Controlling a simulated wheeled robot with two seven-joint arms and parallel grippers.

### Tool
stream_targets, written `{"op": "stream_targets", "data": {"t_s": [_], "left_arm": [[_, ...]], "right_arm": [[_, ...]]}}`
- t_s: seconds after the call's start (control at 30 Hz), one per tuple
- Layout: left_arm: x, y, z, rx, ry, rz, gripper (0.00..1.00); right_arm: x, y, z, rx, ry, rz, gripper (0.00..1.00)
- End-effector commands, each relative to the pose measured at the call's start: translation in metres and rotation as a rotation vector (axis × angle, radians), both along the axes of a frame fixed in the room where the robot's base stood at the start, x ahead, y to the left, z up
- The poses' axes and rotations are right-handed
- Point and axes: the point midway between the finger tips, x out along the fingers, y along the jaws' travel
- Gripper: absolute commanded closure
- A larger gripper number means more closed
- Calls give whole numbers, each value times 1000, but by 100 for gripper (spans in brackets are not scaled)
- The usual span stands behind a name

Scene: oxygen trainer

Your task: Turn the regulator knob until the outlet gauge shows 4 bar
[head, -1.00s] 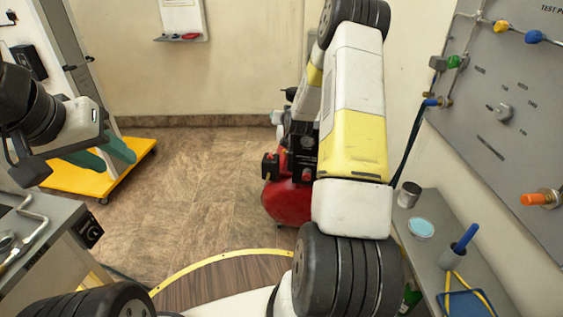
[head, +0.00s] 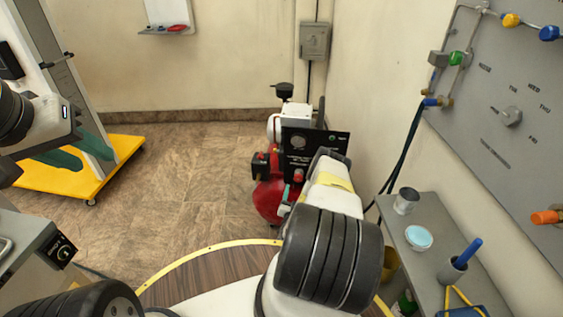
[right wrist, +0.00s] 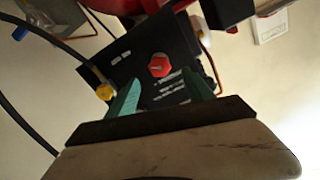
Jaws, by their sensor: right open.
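In the right wrist view a red knob (right wrist: 159,66) sits on a dark panel (right wrist: 140,57), beyond and between the fingertips of my right gripper (right wrist: 162,90). The gripper is open and empty, with a visible gap to the knob. In the head view the black panel (head: 330,145) stands above the red tank of a compressor (head: 268,197). A round dial (head: 298,142) shows on it, too small to read.
A grey shelf (head: 445,258) at the right holds a metal cup (head: 406,201), a blue-topped dish (head: 418,238) and a blue-handled tool (head: 467,253). A yellow wheeled base (head: 120,165) stands left. The floor between it and the compressor is clear.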

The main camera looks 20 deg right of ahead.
Motion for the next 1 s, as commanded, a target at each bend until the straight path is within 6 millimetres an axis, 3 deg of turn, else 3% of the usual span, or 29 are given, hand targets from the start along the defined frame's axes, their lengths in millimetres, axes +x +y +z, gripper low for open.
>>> {"op": "stream_targets", "data": {"t_s": [0.5, 0.87, 0.9, 1.0], "left_arm": [[0, 0, 0, 0, 0, 0, 61], [0, 0, 0, 0, 0, 0, 61], [0, 0, 0, 0, 0, 0, 61], [0, 0, 0, 0, 0, 0, 61]], "right_arm": [[57, -36, 0, -2, -4, -3, 40], [65, -40, 0, -1, -1, -2, 40], [65, -40, 0, -1, -1, -2, 42], [65, -40, 0, -1, -2, -2, 61]]}}
